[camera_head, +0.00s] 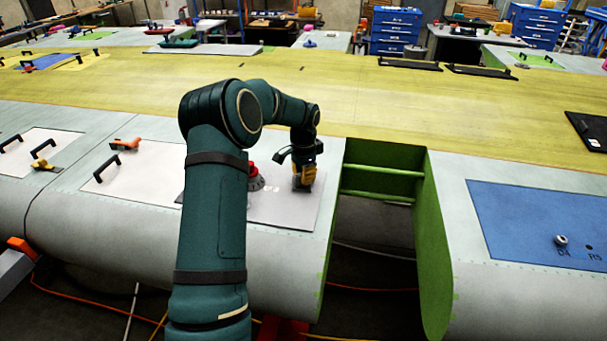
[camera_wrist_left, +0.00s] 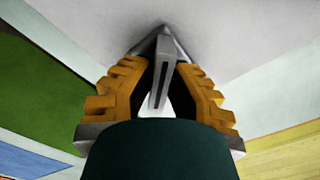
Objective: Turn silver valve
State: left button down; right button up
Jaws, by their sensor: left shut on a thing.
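My left gripper (camera_head: 304,182) has its yellow-orange fingers pointing down at a pale panel on the wing, just right of a red knob. In the left wrist view my left gripper (camera_wrist_left: 164,65) is closed around a flat silver-grey piece, the silver valve (camera_wrist_left: 162,84), which stands between its fingers close to the pale surface. In the head view the valve is hidden by the fingers, so its angle cannot be told there. My right gripper is not in view.
The red knob (camera_head: 255,180) stands beside the gripper, partly behind my left arm. The pale panel (camera_head: 285,214) ends near an open green-walled bay (camera_head: 436,240). A blue panel (camera_head: 510,205) with a small silver knob (camera_head: 561,240) lies at right. Black handles (camera_head: 107,167) stand at left.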

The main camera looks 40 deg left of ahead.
pick_arm(q)
jog(key=m, duration=0.4)
jog(key=shift+s+f+m+p, duration=0.1)
jog(key=shift+f+m+p, duration=0.05)
jog(key=shift+m+p, duration=0.2)
jog(key=shift+m, duration=1.85)
jog(key=c, duration=1)
grip_release()
jog(key=shift+o, duration=0.2)
notch_tip(320, 180, up, 12)
